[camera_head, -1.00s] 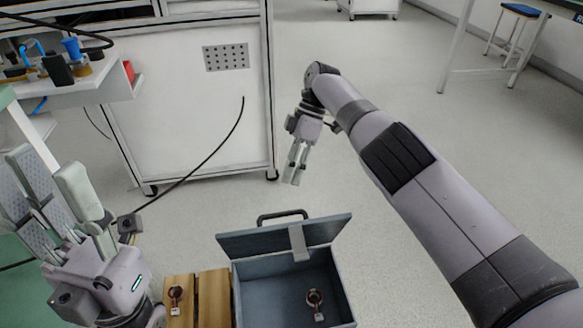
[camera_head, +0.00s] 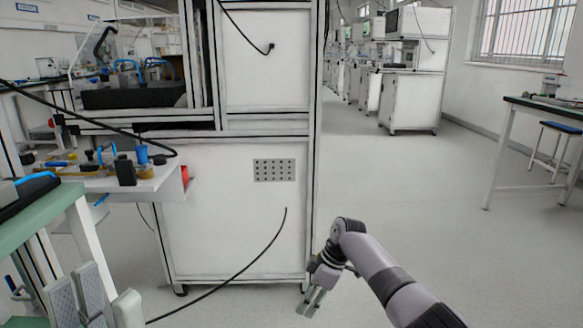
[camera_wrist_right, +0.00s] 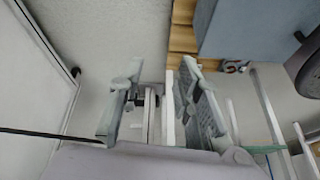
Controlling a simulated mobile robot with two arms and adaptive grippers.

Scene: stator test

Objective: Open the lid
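The blue-grey box shows only in the right wrist view, where part of its flat side (camera_wrist_right: 255,28) fills the upper right. Its lid and inside cannot be made out now. My right gripper (camera_head: 313,301) hangs over the floor before the white cabinet in the head view. It also shows in the right wrist view (camera_wrist_right: 158,108), fingers apart, with no held object visible between them, and clear of the box. My left gripper (camera_head: 100,303) is at the lower left of the head view, cut off by the bottom edge, its pads apart.
The white cabinet (camera_head: 225,215) stands ahead, with a black cable hanging before it. A green-edged table (camera_head: 40,235) and a shelf with small parts (camera_head: 125,180) are at left. Wooden slats (camera_wrist_right: 184,30) lie beside the box. Floor at right (camera_head: 450,220) is open.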

